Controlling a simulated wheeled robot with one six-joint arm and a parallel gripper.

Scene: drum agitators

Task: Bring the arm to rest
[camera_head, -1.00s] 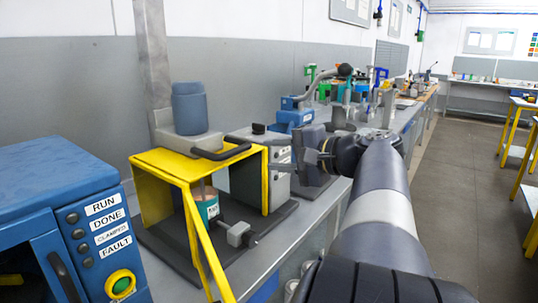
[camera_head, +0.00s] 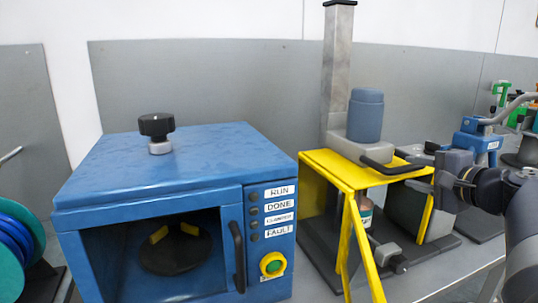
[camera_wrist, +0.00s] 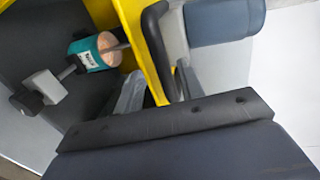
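My gripper (camera_head: 440,180) is at the right of the head view, on the end of my dark arm, beside the right edge of the yellow guard frame. Whether it touches the frame I cannot tell. In the wrist view a dark bar and housing of my gripper (camera_wrist: 165,122) fill the lower part. The fingers are not clear enough to show an opening, and I see nothing held.
A yellow guard (camera_head: 330,163) stands over a teal-labelled can (camera_head: 365,212), also in the wrist view (camera_wrist: 95,52). A blue clamp device (camera_head: 475,142) stands behind my gripper.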

